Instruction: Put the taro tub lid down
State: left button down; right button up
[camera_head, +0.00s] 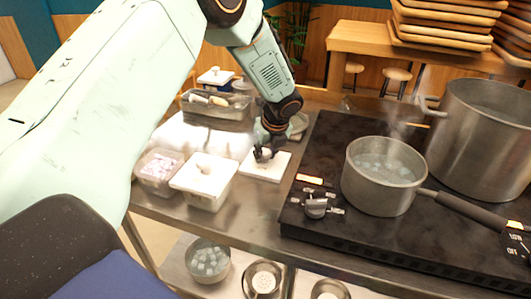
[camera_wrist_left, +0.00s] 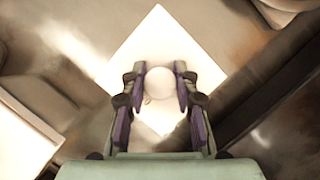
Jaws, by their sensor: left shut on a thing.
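The taro tub lid (camera_head: 275,166) is a flat white square with a round knob, to the right of the tubs near the stove's left edge. It lies flat, on or just above the steel counter; I cannot tell whether it touches. My left gripper (camera_head: 263,152) points down and is shut on the lid's knob. In the left wrist view the fingers (camera_wrist_left: 160,84) sit on both sides of the pale knob, with the white lid (camera_wrist_left: 157,40) beneath. The open taro tub (camera_head: 157,172) with pale pinkish pieces stands at the left. My right gripper is not in view.
A second tub with a white lid (camera_head: 204,176) stands between the taro tub and the held lid. A black stove (camera_head: 330,155) carries a steaming pot (camera_head: 381,195) and a large pot (camera_head: 480,150). A utensil tray (camera_head: 216,108) stands behind. Bowls sit on the lower shelf.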

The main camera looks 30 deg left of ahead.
pick_arm(q)
jog(key=shift+s+d, duration=0.15)
jog(key=shift+d, duration=0.05)
jog(key=c, duration=1.4)
grip_release()
jog(key=shift+c, duration=0.2)
jog(key=o, duration=0.4)
jog(key=shift+a+f, duration=0.2)
jog(key=shift+d+r, duration=0.1)
jog(key=shift+r, duration=0.3)
jog(key=p+v, duration=0.2)
jog(key=v, duration=1)
